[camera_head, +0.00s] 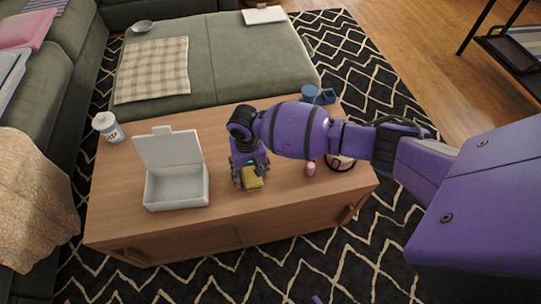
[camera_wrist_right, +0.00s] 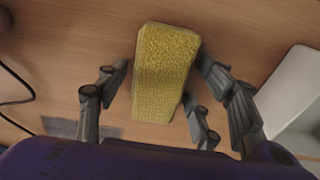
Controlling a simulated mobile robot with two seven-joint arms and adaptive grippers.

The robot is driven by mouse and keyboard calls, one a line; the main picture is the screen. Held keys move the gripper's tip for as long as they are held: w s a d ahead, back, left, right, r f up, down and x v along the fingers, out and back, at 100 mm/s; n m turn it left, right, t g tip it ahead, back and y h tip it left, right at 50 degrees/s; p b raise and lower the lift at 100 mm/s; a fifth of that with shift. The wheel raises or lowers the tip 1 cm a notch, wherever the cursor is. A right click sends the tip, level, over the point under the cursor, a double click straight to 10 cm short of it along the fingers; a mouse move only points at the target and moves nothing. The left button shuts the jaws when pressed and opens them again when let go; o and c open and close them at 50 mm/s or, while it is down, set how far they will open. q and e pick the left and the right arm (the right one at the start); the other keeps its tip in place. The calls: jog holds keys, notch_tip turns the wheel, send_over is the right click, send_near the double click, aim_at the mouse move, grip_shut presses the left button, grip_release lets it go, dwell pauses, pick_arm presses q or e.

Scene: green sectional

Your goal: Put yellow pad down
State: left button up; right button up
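The yellow pad (camera_head: 252,179) is a small, rough-textured block at the front middle of the wooden coffee table (camera_head: 222,212). My right gripper (camera_head: 246,180) points down over the pad, one finger on each side. In the right wrist view the pad (camera_wrist_right: 165,72) is between the spread fingers of the gripper (camera_wrist_right: 163,70). A narrow gap shows on the left side; the right fingers are close to the pad. The pad seems to be at the tabletop, though its underside is hidden. My left gripper is not in view.
An open white box (camera_head: 176,188) stands left of the pad. A white jar (camera_head: 108,127) is at the table's left edge. A small pink item (camera_head: 311,168) and a dark looped object (camera_head: 341,164) lie to the right. A blue mug (camera_head: 310,94) stands at the back.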

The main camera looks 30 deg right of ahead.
aim_at(250, 171)
jog(key=shift+r, duration=0.15)
notch_tip(250, 171, up, 12)
jog(key=p, duration=0.4)
dwell(0.3)
jog(key=shift+r, duration=0.1)
